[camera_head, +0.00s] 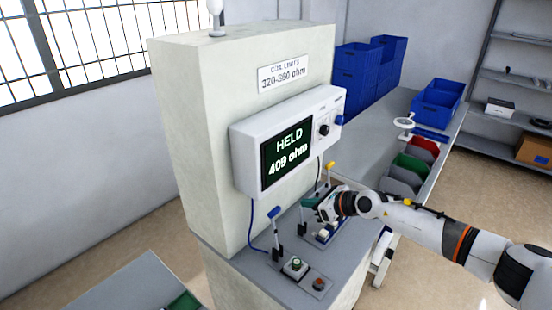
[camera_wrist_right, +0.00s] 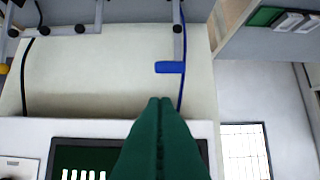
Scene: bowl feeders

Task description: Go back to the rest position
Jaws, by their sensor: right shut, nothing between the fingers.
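My right gripper (camera_head: 311,203) is in front of the test stand, over the ledge below the meter. Its green fingers, also in the right wrist view (camera_wrist_right: 158,105), are pressed together with nothing between them. The meter (camera_head: 286,143) reads "HELD 409 ohm". A blue-handled lever (camera_head: 275,222) stands upright to the left of the gripper, and a yellow-handled lever (camera_head: 329,175) stands behind it. The blue handle (camera_wrist_right: 170,67) shows beyond the fingertips in the wrist view, apart from them. My left gripper is out of view.
A sign (camera_head: 283,76) reads "320-360 ohm". A green button box (camera_head: 295,267) and a red button box (camera_head: 318,284) sit at the ledge's front. A bench (camera_head: 381,117) holds blue crates (camera_head: 437,103) and red, green and grey bins. Shelves stand at right; floor is open between.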

